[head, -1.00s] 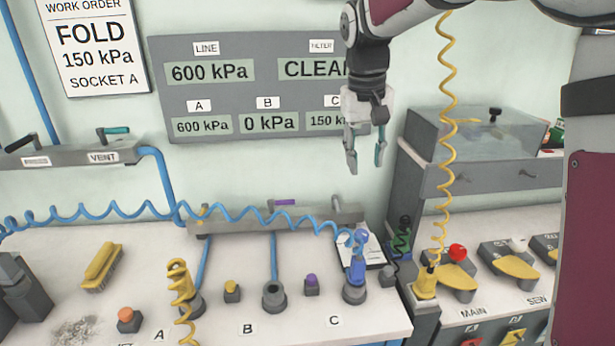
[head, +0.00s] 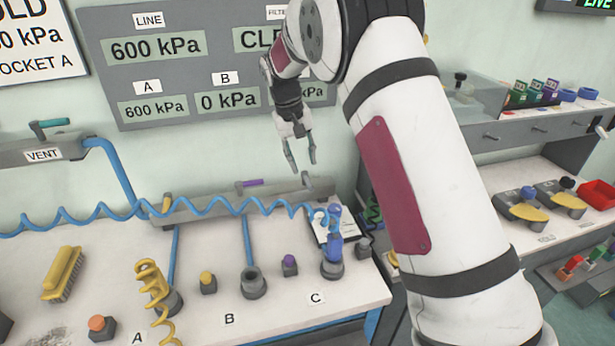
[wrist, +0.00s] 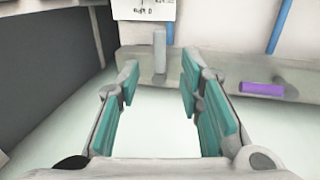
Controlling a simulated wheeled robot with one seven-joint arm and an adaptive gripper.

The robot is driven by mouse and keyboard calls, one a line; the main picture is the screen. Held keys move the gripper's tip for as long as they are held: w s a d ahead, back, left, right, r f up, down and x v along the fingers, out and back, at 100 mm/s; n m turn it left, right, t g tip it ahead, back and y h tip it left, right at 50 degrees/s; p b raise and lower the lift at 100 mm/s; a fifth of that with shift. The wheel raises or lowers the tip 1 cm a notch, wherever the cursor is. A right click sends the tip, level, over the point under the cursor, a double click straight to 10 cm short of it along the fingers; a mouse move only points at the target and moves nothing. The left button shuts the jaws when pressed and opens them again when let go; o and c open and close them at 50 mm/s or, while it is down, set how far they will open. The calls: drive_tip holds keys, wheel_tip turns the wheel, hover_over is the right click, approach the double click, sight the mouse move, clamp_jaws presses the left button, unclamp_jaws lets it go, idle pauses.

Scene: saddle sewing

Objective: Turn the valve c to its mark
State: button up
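Valve c's grey lever (head: 305,180) stands up from the right part of the grey valve rail (head: 215,206), above the C label. In the wrist view the grey lever (wrist: 159,48) is ahead of the fingertips and lies in line with the gap between them. My gripper (head: 301,168) is open and empty, close to the lever in the head view; I see no contact. Its teal finger pads (wrist: 158,85) are spread apart in the wrist view. I cannot make out the mark for valve c.
Valve b's purple lever (head: 250,183) lies sideways on the same rail, also seen in the wrist view (wrist: 262,89). A blue coiled hose (head: 110,215) runs in front of the rail to a blue plug (head: 334,240) at socket C. My arm partly hides the gauge panel (head: 180,75).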

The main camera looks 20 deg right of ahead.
sight(308, 182)
drive_tip(key=f, duration=0.3)
drive_tip(key=d+f+p, duration=0.1)
drive_tip(key=f, duration=0.2)
drive_tip(key=shift+d+f, duration=0.2)
drive_tip(key=shift+f, duration=0.15)
clamp_jaws()
